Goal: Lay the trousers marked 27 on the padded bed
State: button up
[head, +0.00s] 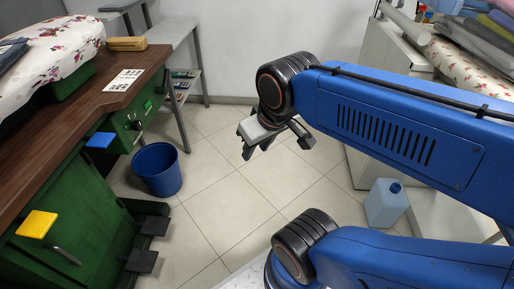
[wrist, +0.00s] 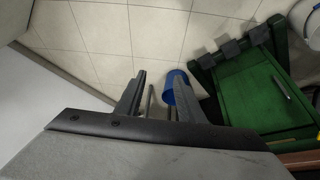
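My gripper (head: 277,146) hangs in mid-air over the tiled floor in the head view. Its two fingers also show in the wrist view (wrist: 158,98), apart, with nothing between them. A padded surface with a white floral cover (head: 50,52) is at the upper left of the head view, with dark folded cloth (head: 12,52) on its left edge. Another floral-covered surface (head: 455,62) is at the upper right, partly under a stack of folded garments (head: 480,38). No number 27 is readable, so I cannot tell which garment is the marked trousers.
A pale blue jug (head: 386,203) is at right. The floor between is clear.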

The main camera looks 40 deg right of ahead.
jog(key=shift+s, duration=0.1)
grip_shut()
jog(key=w+a+r+n+t, duration=0.1)
jog(key=w+a+r+n, duration=0.5)
jog(key=a+r+n, duration=0.4)
jog(key=w+a+r+n, duration=0.6)
jog(key=a+r+n, duration=0.3)
jog(key=a+n, duration=0.15)
jog(key=s+a+r+n+t, duration=0.1)
jog(key=s+a+r+n, duration=0.35)
jog(key=a, duration=0.55)
jog(key=s+a+r+n+t, duration=0.1)
jog(key=s+a+r+n, duration=0.2)
jog(key=a+r+n, duration=0.5)
jog(key=s+a+r+n+t, duration=0.1)
jog(key=s+a+n, duration=0.25)
jog(key=a, duration=0.95)
jog(key=w+f, duration=0.6)
jog(key=w, duration=0.4)
jog(key=shift+w+a+f+y, duration=0.3)
jog(key=shift+w+f+y, duration=0.05)
jog(key=shift+w+y, duration=0.05)
